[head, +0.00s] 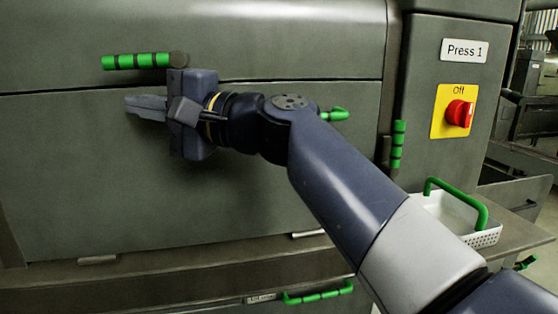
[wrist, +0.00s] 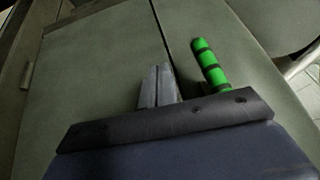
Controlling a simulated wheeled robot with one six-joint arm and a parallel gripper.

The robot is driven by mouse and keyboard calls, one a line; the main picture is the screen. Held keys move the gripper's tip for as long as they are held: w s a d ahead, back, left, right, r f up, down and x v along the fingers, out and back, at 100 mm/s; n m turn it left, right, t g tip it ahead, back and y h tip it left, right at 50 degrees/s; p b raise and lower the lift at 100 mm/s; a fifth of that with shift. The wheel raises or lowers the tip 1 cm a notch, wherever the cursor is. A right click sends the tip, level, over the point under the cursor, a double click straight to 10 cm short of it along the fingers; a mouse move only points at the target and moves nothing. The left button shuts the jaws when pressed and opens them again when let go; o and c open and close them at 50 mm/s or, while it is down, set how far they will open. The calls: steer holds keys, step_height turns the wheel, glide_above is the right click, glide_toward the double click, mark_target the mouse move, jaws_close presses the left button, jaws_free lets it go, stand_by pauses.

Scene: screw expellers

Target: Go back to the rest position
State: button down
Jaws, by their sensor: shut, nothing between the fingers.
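My gripper (head: 130,103) is shut and empty in the head view, pointing left in front of the large grey-green press panel (head: 90,190). It is just below a green and black banded handle (head: 135,61). The wrist view shows my gripper's closed fingers (wrist: 159,75) side by side, with the banded handle (wrist: 209,63) to their right. The fingers look apart from the handle. How far they are from the panel is hard to tell. My arm stretches from the lower right of the head view up to the gripper and hides part of the panel.
A grey cabinet labelled Press 1 (head: 464,50) carries a red knob (head: 459,113) on a yellow plate marked Off. Green handles (head: 398,146) and (head: 318,297) stick out near my arm. A white perforated basket (head: 485,239) with a green handle stands on the right ledge.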

steer(key=s+d+f+m+t+y+b, duration=0.1)
steer(key=s+d+f+m+y+b, duration=0.15)
steer(key=d+f+b, duration=0.4)
steer(key=w+a+r, duration=0.1)
steer(key=a+r, duration=0.4)
steer(key=shift+w+n, duration=0.25)
steer(key=shift+n, duration=0.1)
stand_by(0.6)
steer(key=shift+d, duration=0.15)
